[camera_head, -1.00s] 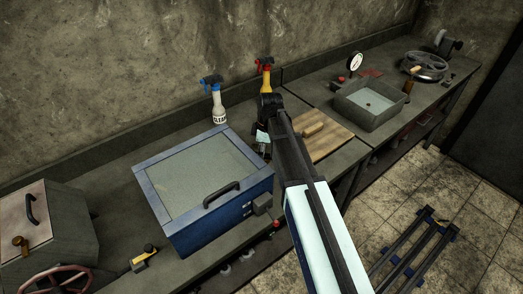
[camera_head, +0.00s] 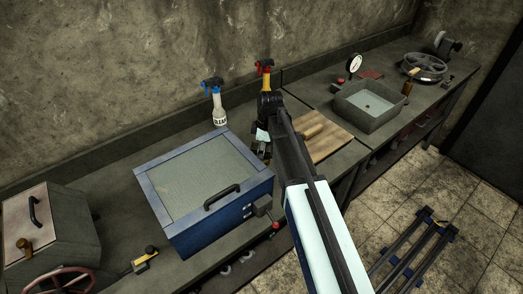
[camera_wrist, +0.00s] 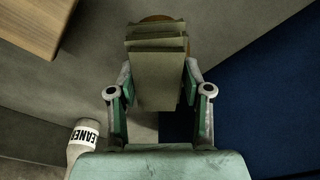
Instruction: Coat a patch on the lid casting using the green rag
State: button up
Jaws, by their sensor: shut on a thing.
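My gripper (camera_wrist: 158,95) has green-padded fingers and is shut on a folded, layered olive-green cloth, which looks like the green rag (camera_wrist: 157,80). In the head view my gripper (camera_head: 262,143) is low over the bench, between the blue box and the wooden board, mostly hidden by my own arm. The rag cannot be made out there. I cannot single out the lid casting with certainty in either view.
A blue box with a clear lid (camera_head: 266,192) stands just left of my gripper. A spray bottle marked as cleaner (camera_head: 219,110) and a yellow-and-red spray bottle (camera_head: 264,78) stand behind. A wooden board (camera_head: 330,143) and a grey basin (camera_head: 345,104) are to the right.

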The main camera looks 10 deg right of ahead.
jog(key=shift+r+p, duration=1.35)
jog(key=shift+r, duration=1.25)
jog(key=shift+m, duration=0.3)
